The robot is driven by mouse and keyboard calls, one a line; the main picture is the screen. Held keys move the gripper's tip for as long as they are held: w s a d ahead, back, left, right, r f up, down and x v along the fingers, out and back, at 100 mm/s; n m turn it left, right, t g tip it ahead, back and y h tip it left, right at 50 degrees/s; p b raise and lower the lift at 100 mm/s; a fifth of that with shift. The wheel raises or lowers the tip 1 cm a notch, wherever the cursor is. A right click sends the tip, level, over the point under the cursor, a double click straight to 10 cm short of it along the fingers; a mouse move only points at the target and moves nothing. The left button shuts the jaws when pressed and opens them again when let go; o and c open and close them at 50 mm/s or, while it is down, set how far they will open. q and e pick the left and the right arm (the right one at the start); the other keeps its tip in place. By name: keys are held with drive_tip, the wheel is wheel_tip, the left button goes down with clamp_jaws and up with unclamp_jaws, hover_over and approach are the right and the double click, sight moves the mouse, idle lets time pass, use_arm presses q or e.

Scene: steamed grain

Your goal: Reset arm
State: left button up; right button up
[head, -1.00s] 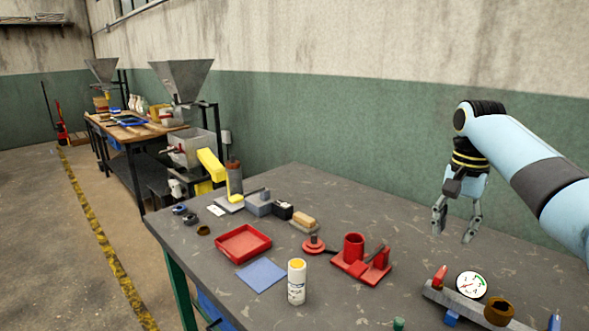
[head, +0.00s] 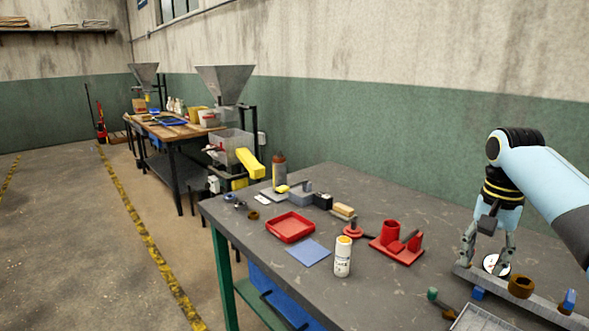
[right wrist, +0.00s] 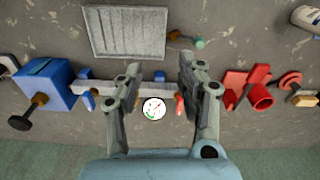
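My right gripper (head: 488,252) hangs fingers down over the right part of the grey table (head: 370,295). Its two fingers are apart with nothing held between them. In the right wrist view the open fingers (right wrist: 158,68) frame a bare bit of table and a grey bar. A white round dial gauge (head: 496,264) shows behind and between the fingers in the head view. The dial (right wrist: 153,108) also lies between the fingers in the right wrist view. I cannot tell the gap between fingertips and bar. My left gripper is not in view.
Near the gripper are a brown ring (head: 521,286), a red stand (head: 397,250) and a grey ribbed tray (right wrist: 127,35). A white bottle (head: 343,262), blue mat (head: 308,252) and red tray (head: 290,226) stand further left. A blue block (right wrist: 48,82) shows in the wrist view.

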drive_tip(key=s+a+f+n+t, duration=0.1)
drive_tip(key=s+a+f+n, duration=0.2)
drive_tip(key=s, duration=0.5)
drive_tip(key=s+a+f+n+t, duration=0.1)
drive_tip(key=s+f+n, duration=0.1)
drive_tip(key=s+f, duration=0.4)
drive_tip(key=s+a+r+n+t, duration=0.1)
drive_tip(key=s+a+r+n, duration=0.15)
drive_tip(key=s, duration=0.75)
drive_tip(key=s+a+r+n, duration=0.2)
drive_tip(key=s+r, duration=0.2)
drive_tip(key=s, duration=0.6)
wheel_tip(320, 180, down, 34)
drive_tip(key=s+d+g+b, duration=0.1)
drive_tip(key=d+b, duration=0.1)
drive_tip(key=b, duration=0.7)
use_arm(q)
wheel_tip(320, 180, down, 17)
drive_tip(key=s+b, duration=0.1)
drive_tip(key=b, duration=0.7)
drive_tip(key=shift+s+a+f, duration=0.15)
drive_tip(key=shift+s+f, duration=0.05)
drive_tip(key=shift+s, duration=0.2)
use_arm(e)
drive_tip(key=s+f, duration=0.9)
drive_tip(key=f, duration=0.3)
drive_tip(key=s+d+f+g, duration=0.1)
drive_tip(key=s+f, duration=0.9)
drive_tip(key=f, duration=0.3)
drive_tip(key=shift+d, duration=0.2)
